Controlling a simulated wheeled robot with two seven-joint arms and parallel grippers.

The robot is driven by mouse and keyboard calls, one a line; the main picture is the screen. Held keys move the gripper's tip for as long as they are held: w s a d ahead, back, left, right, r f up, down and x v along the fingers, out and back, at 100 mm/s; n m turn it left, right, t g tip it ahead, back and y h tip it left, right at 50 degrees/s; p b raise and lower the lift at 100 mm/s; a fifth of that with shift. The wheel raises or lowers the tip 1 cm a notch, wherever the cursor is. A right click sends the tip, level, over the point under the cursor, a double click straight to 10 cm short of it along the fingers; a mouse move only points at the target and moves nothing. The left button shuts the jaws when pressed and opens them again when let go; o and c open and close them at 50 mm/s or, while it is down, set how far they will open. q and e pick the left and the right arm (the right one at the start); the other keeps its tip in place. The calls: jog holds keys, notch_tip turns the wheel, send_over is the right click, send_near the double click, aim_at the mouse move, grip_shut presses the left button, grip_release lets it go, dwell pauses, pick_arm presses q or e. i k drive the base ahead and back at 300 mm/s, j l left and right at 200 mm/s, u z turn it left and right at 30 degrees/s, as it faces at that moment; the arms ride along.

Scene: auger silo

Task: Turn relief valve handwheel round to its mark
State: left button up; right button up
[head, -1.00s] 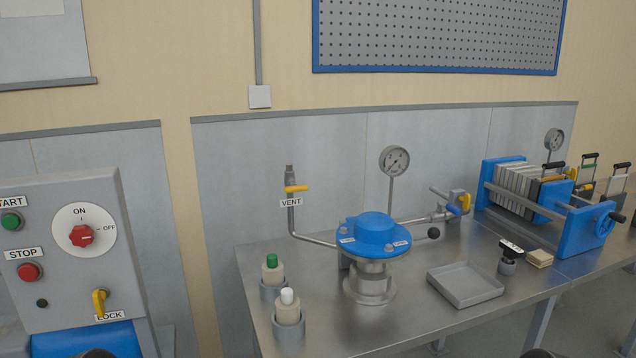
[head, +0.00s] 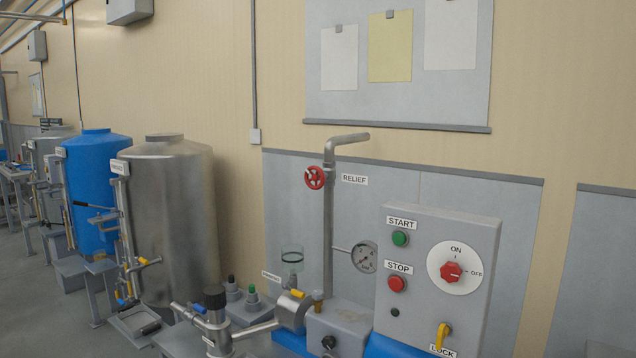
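The relief valve handwheel (head: 315,177) is a small red spoked wheel on a vertical grey pipe that bends over at the top. A white RELIEF label (head: 354,180) is on the wall panel just right of it. I cannot make out a mark on or near the wheel at this size. Neither of my grippers shows in the head view, and nothing is touching the wheel.
A grey control box (head: 436,270) with START, STOP, a red ON/OFF knob (head: 451,271) and a yellow LOCK lever stands right of the pipe. A gauge (head: 364,256) is beside the pipe. Pump piping (head: 222,325) is below; a steel tank (head: 172,225) and blue tank (head: 97,190) are left.

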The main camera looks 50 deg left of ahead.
aim_at(319, 175)
jog(key=u, duration=1.85)
jog(key=i+j+z, duration=0.2)
jog(key=z, duration=0.15)
jog(key=i+j+z, duration=0.15)
jog(key=z, duration=0.2)
jog(key=i+j+z, duration=0.15)
jog(key=j+z, duration=0.15)
jog(key=i+j, duration=0.1)
jog(key=j, duration=0.3)
jog(key=i+j+z, duration=0.1)
jog(key=j, duration=0.25)
jog(key=i+j, duration=0.15)
jog(key=j, duration=0.25)
jog(key=i+j, duration=0.1)
jog(key=j, duration=0.3)
jog(key=z, duration=0.05)
